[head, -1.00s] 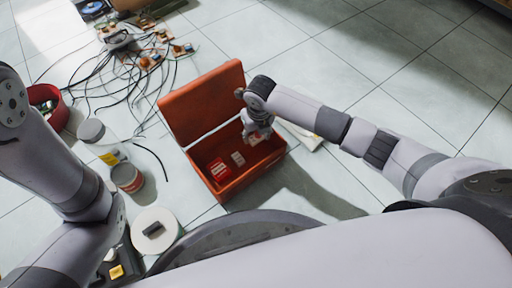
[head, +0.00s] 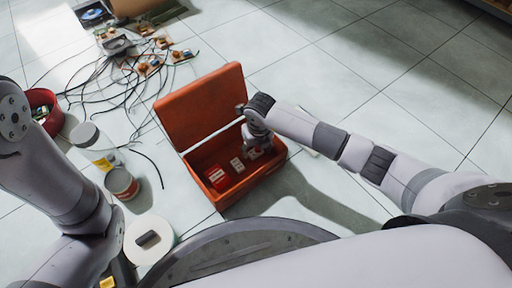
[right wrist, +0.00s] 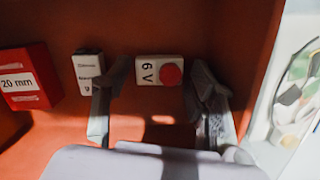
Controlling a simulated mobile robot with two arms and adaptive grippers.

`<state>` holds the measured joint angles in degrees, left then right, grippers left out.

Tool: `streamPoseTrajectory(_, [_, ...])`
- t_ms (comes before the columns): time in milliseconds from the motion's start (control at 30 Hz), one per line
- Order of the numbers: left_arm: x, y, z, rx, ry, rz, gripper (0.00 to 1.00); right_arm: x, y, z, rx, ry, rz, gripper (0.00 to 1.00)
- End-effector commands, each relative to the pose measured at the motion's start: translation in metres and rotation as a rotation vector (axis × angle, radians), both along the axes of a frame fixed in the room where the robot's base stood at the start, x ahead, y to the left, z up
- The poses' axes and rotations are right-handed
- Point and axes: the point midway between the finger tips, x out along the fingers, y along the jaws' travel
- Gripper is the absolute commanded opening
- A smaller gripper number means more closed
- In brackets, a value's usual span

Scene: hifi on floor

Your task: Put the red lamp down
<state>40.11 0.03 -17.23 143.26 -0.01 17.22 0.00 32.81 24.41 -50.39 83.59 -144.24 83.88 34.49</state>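The red lamp (right wrist: 160,71), a small white block marked "6 V" with a round red lens, lies in the open orange-red metal box (head: 232,198). My right gripper (right wrist: 160,78) reaches into the box with its fingers apart, one on each side of the lamp. A gap shows between the lamp and each fingertip in the right wrist view. In the head view my right gripper (head: 256,146) is at the right inside of the box and largely covers the lamp. My left arm enters at the left, but its gripper is out of view.
Left of the lamp in the box are a small white carton (right wrist: 89,71) and a red "20 mm" carton (right wrist: 24,78). The box's lid (head: 200,105) stands open behind. Jars (head: 122,183), a white roll (head: 149,239) and tangled cables (head: 115,85) lie left on the tiled floor.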

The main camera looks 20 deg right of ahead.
Motion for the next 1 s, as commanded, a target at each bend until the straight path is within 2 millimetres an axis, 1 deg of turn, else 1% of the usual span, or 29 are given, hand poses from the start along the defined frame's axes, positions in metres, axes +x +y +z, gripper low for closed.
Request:
streamPoseTrajectory(267, [0.000,0.000,0.001,0.000,0.000,0.000,0.68,0.000,0.000,0.001,0.000,0.000,0.000,0.54])
streamPoseTrajectory(367, [0.000,0.000,0.006,0.000,0.000,0.000,0.68,0.000,0.000,0.008,0.000,-0.001,0.001,0.54])
streamPoseTrajectory(467, [0.000,0.000,0.018,0.000,0.001,0.001,0.68,-0.001,-0.001,0.022,-0.001,-0.002,0.001,0.54])
streamPoseTrajectory(800, [0.000,0.000,0.072,0.000,0.000,0.001,0.68,-0.009,-0.002,0.088,-0.001,-0.001,0.002,0.54])
streamPoseTrajectory(900, [0.000,0.000,0.083,0.000,0.000,0.001,0.68,-0.011,-0.001,0.103,0.000,-0.002,0.001,0.54])
streamPoseTrajectory(967, [-0.001,0.000,0.088,-0.001,-0.003,0.000,0.68,-0.012,-0.001,0.110,0.001,-0.002,0.001,0.54])
streamPoseTrajectory(1000, [0.006,0.001,0.086,-0.004,0.018,0.000,0.68,-0.012,-0.001,0.114,0.001,-0.001,0.000,0.54])
